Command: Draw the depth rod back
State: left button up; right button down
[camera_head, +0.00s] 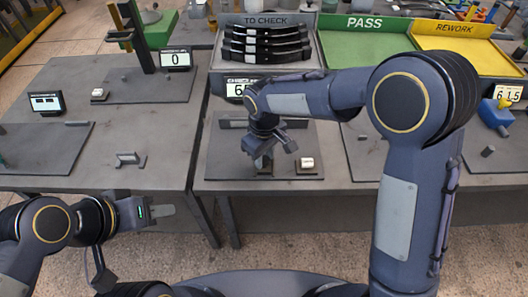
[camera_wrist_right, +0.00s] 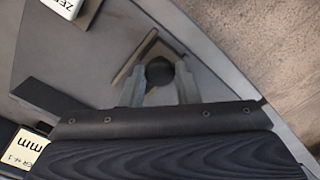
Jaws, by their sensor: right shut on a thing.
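My right gripper (camera_head: 265,163) reaches down over the grey gauge plate (camera_head: 225,160) on the middle table. In the right wrist view its two fingers (camera_wrist_right: 160,85) are closed on the depth rod's dark round knob (camera_wrist_right: 157,70). In the head view the gripper hides most of the rod. A display (camera_head: 236,88) behind this station is partly covered by my right arm; its first digit looks like a 6. A small white block (camera_head: 307,163) sits right of the gripper; it also shows in the right wrist view (camera_wrist_right: 66,5). My left gripper (camera_head: 162,211) hangs empty over the floor before the left table.
A rack marked TO CHECK (camera_head: 262,68) holds several dark curved parts behind the station. Green PASS (camera_head: 360,50) and yellow REWORK (camera_head: 462,45) trays stand at back right. The left table (camera_head: 70,80) carries a display (camera_head: 176,59) reading 0 and a green stand (camera_head: 140,35).

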jog(key=c, duration=1.1)
grip_release()
jog(key=shift+s, duration=0.3)
jog(key=shift+w, duration=0.1)
notch_tip(320, 180, up, 7)
jog(key=shift+f, duration=0.1)
jog(key=shift+r, duration=0.55)
jog(key=shift+d, duration=0.1)
jog(key=s+d+r+m+t+y, duration=0.2)
jog(key=s+d+r+m, duration=0.15)
jog(key=s+d, duration=0.4)
jog(key=s+d+r+m+t+y, duration=0.15)
jog(key=s+d+m, duration=0.3)
jog(key=d, duration=0.65)
jog(key=s+d+f+m+t, duration=0.1)
jog(key=s+f+m+t, duration=0.1)
jog(key=s, duration=0.7)
jog(key=shift+d+m, duration=0.35)
jog(key=shift+m, duration=0.05)
